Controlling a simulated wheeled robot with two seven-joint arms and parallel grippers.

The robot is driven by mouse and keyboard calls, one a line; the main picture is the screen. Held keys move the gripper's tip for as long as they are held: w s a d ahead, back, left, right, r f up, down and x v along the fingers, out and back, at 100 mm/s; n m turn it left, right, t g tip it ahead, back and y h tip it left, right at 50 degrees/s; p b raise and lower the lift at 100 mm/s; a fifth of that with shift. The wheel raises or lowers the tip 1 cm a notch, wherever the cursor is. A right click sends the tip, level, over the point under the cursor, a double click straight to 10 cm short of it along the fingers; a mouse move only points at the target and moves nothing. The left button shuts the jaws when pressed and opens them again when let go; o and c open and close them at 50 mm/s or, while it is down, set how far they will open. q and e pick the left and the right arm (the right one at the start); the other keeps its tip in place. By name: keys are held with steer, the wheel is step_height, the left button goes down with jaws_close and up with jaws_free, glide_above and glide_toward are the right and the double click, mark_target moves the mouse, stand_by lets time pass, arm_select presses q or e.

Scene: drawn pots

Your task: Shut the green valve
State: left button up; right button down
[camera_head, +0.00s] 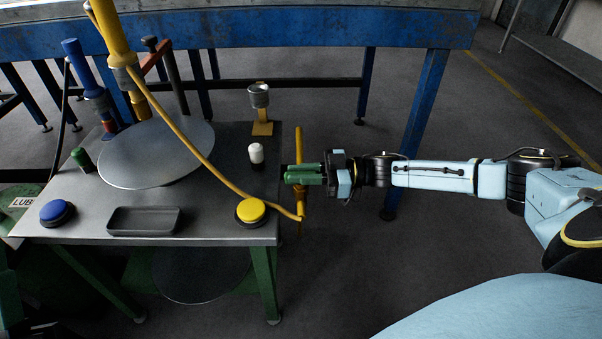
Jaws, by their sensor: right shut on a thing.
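The green valve (303,174) shows as a green handle at the right edge of the metal table, lying level and pointing left from my gripper. My right gripper (335,175) comes in from the right and is shut on the handle's right end. Its fingers hide that end, and the valve's body cannot be made out. A yellow upright bar (299,145) passes right behind the handle. My left gripper is not in view.
The metal table (225,150) bears a round plate (155,160), a dark tray (143,221), a blue button (56,212), a yellow button (250,211) and a white-capped knob (256,153). A yellow hose (190,145) crosses above it. Open floor lies right.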

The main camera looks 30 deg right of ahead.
steer(key=c, duration=1.3)
jaws_free()
steer(key=shift+d, duration=0.1)
steer(key=shift+s+d, duration=0.2)
steer(key=shift+d, duration=0.05)
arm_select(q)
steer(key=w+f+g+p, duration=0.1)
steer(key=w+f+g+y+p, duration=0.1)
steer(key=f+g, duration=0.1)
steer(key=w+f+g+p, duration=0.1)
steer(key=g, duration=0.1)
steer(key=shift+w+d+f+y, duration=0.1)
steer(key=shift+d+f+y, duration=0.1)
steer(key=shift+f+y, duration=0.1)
arm_select(e)
steer(key=v, duration=1.2)
steer(key=shift+s+d, duration=0.15)
steer(key=shift+d, duration=0.1)
steer(key=shift+f, duration=0.1)
